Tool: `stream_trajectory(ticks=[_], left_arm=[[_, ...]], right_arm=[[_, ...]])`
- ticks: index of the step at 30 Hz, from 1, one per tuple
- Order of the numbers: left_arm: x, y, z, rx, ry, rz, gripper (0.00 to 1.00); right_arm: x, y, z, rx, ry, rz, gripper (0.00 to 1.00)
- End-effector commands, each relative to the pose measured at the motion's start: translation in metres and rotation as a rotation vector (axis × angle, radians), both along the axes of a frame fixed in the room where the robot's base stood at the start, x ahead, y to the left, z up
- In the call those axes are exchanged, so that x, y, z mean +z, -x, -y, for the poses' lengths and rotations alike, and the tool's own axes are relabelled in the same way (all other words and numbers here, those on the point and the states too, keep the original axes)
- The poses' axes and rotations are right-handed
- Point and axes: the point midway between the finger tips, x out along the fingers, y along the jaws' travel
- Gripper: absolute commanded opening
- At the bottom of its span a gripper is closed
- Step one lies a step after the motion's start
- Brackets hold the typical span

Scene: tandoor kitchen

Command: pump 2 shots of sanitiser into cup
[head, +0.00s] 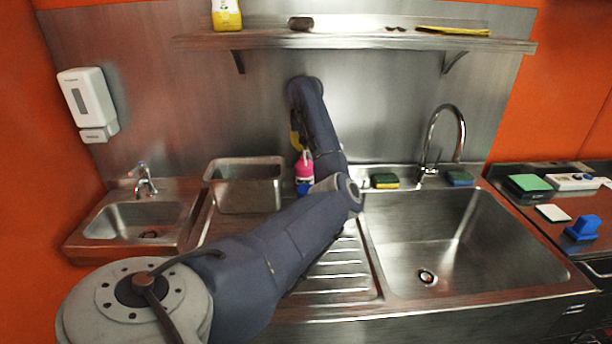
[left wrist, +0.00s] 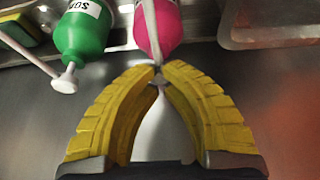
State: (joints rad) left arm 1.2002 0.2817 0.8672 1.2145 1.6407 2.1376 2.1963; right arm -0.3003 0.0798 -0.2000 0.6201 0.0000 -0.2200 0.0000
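A pink pump bottle (head: 305,160) stands at the back of the drainboard, partly hidden by my left arm. In the left wrist view the pink bottle (left wrist: 168,28) has a white spout pointing toards my fingertips; no label is readable. A green pump bottle (left wrist: 84,36) with a partly visible label and white spout stands beside it. My left gripper (left wrist: 158,72) has yellow fingers with tips together at the spout's end; I cannot tell whether they touch it. In the head view its yellow finger (head: 296,140) shows beside the pink bottle. I cannot make out a cup. My right gripper is out of view.
A steel pan (head: 246,186) stands left of the bottles. Sponges (head: 384,181) lie on the back ledge to the right. A large sink (head: 470,240) is on the right, a small one (head: 140,218) on the left. A shelf (head: 350,42) runs above.

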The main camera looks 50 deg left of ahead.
Motion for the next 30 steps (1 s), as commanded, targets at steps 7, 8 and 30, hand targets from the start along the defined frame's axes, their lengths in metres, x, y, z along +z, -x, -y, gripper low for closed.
stream_trajectory(ticks=[7,8,30], left_arm=[[0.014,0.0,0.0,0.0,0.001,0.002,0.0],[0.015,0.0,0.0,0.001,-0.001,0.003,0.0],[0.036,0.0,0.0,0.001,-0.001,0.002,0.0]], right_arm=[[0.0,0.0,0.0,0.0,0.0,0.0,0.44],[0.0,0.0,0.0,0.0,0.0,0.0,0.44],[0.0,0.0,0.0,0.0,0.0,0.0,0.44]])
